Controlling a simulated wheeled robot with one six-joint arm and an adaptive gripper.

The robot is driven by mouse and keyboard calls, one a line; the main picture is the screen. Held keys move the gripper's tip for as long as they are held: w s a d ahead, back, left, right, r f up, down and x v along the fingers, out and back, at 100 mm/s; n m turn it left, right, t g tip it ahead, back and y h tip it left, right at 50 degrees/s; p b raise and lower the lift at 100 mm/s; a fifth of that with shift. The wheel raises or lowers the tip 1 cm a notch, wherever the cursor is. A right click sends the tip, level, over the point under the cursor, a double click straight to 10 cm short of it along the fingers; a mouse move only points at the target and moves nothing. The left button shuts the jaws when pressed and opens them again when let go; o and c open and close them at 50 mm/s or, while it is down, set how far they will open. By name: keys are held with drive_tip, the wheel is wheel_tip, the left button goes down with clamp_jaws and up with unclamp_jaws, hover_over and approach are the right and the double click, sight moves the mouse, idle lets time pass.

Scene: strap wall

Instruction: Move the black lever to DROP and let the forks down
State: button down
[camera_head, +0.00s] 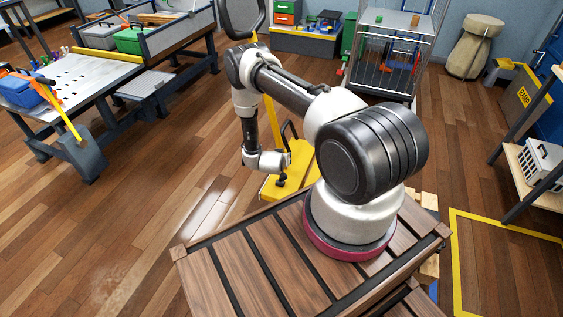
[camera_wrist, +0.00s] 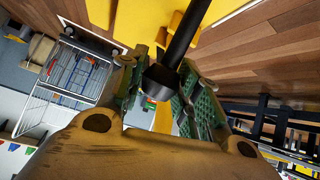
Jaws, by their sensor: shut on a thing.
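The yellow pallet truck (camera_head: 298,168) stands on the floor beyond the slatted wooden platform. Its tall handle ends in a black loop (camera_head: 263,18) at the top of the head view. My gripper (camera_head: 281,178) is low at the truck's yellow body, small and partly unclear there. In the wrist view, the black lever (camera_wrist: 184,36) comes down from the yellow body (camera_wrist: 150,22), and its wide end lies between the green-padded fingers of my gripper (camera_wrist: 163,80). My gripper is shut on the lever. No DROP marking is readable, and the forks cannot be made out.
The slatted platform (camera_head: 235,262) is close below my arm. A workbench (camera_head: 88,88) stands at left, with a wire cart (camera_head: 383,75) behind. A shelf with a white crate (camera_head: 541,165) is at right. Wooden floor (camera_head: 150,185) between the bench and truck is clear.

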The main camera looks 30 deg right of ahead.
drive_tip(key=shift+w+d+f+y, duration=0.25)
drive_tip(key=shift+w+d+y, duration=0.1)
drive_tip(key=shift+d+y, duration=0.1)
drive_tip(key=shift+w+d+f, duration=0.2)
drive_tip(key=shift+w+d, duration=0.2)
drive_tip(key=shift+d, duration=0.05)
drive_tip(key=shift+w, duration=0.1)
drive_tip(key=c, duration=1)
unclamp_jaws()
drive_tip(key=shift+d, duration=0.1)
drive_tip(key=v, duration=1.2)
drive_tip(key=shift+w+a, duration=0.1)
drive_tip(key=shift+a, duration=0.1)
